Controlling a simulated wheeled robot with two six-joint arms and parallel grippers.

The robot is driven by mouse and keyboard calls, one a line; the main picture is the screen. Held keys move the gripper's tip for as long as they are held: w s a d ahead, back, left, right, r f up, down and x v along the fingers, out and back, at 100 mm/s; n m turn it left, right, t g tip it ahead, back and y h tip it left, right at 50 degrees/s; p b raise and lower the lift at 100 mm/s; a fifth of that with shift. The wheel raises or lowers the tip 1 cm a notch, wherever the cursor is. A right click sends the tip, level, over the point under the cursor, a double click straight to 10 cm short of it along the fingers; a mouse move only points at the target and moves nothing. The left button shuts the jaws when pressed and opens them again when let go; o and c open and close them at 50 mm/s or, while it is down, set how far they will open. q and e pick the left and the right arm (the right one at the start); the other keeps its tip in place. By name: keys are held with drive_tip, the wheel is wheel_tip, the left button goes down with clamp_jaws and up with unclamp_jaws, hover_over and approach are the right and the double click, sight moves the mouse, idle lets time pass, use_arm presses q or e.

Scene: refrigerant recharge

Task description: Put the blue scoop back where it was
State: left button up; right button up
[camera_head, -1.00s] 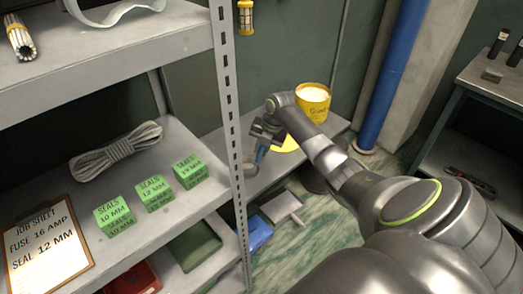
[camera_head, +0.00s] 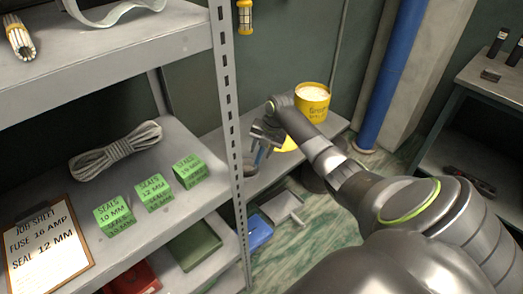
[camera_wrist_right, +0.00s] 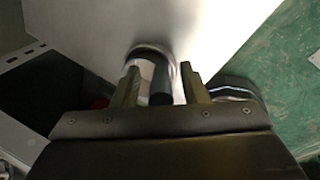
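My left gripper is not in view.
A yellow tub (camera_head: 312,103) with pale contents stands right of the gripper. The rack on the left holds a rope coil (camera_head: 115,150), green seal boxes (camera_head: 154,193) and a job sheet (camera_head: 45,250). A blue pipe (camera_head: 393,80) rises behind.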

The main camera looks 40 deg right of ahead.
drive_tip(key=b+v, duration=0.1)
drive_tip(key=v, duration=1)
drive_tip(key=shift+r, duration=0.3)
